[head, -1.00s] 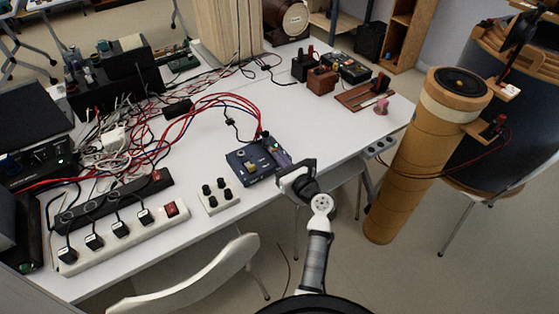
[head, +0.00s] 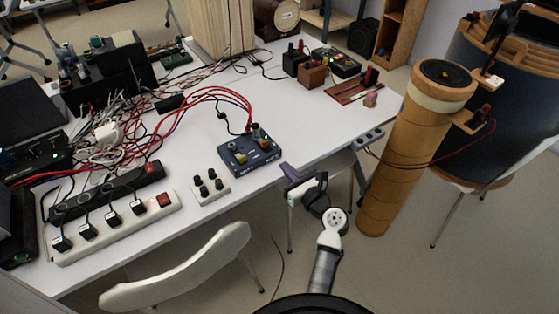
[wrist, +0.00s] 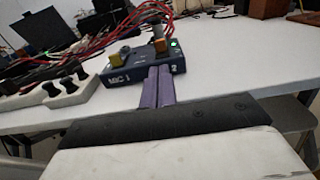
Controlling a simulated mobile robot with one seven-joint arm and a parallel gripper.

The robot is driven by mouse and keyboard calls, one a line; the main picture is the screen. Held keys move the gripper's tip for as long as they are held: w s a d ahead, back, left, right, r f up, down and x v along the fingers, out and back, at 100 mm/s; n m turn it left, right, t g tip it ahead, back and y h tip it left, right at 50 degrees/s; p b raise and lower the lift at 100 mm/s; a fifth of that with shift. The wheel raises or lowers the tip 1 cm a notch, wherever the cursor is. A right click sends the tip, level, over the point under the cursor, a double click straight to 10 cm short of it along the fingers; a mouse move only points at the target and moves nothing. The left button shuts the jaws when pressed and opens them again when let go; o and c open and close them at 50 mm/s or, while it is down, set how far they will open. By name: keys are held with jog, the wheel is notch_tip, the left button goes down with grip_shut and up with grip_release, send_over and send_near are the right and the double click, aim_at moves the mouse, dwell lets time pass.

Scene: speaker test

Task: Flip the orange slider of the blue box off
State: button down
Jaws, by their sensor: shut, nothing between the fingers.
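The blue box (head: 262,160) sits on the white table near its front edge, with red cables plugged in at its back. In the wrist view the box (wrist: 117,76) shows "MIC 1" on its front and a lit green light. A yellow-orange piece (wrist: 121,55) stands on its top left; it also shows in the head view (head: 240,158). I cannot tell its position setting. My gripper (head: 287,168) is shut and empty, right of the box and apart from it. Its purple fingers (wrist: 159,74) point at the box and hide part of its front.
A white block with black knobs (head: 211,187) lies left of the box. A white power strip (head: 115,231) is farther left. A white chair (head: 190,270) stands in front of the table.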

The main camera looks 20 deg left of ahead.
jog(key=shift+b+v, duration=0.3)
jog(key=shift+v, duration=1.95)
